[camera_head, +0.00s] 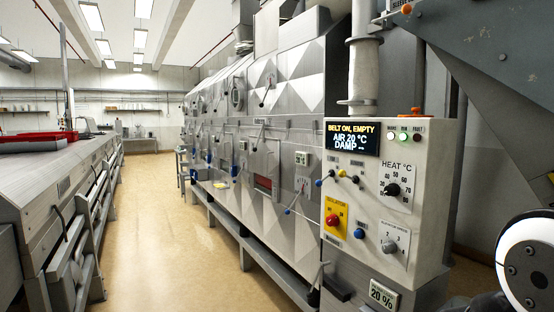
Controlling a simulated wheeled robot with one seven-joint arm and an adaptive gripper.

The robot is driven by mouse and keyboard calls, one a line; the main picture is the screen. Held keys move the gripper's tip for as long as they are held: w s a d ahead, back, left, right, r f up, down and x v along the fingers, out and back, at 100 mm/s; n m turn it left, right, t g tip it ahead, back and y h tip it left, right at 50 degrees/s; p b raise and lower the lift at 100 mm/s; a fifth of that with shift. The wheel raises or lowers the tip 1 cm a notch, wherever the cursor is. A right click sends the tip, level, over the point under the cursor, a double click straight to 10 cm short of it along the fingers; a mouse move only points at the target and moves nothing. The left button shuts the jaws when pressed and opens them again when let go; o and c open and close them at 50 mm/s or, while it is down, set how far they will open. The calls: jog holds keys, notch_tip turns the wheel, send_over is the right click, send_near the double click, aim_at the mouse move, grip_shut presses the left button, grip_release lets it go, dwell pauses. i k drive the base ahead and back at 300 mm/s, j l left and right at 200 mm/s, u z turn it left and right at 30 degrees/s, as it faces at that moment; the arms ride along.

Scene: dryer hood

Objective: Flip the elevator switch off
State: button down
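A grey control panel (437,200) stands right of centre on the end of a long dryer machine. Its display (352,138) reads "BELT ON, EMPTY, AIR 20 °C, DAMP". Small toggle levers (342,173) with coloured tips stick out below the display. A red rotary knob (333,220) sits on a yellow plate, with a blue button (359,234) to its right. A black heat knob (392,189) and a grey knob (389,246) are on the right side. My gripper is not in view; a white joint of my arm shows at the lower right.
The faceted metal dryer (290,165) runs back along the aisle. A long grey bench machine (50,180) lines the left. The tan floor (150,230) between them is clear. A dark sloping metal structure (490,70) overhangs the right side, and a pipe (364,75) rises behind the panel.

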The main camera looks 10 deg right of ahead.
aim_at(342, 173)
jog(key=i+l+u, duration=0.1)
jog(key=i, duration=1.35)
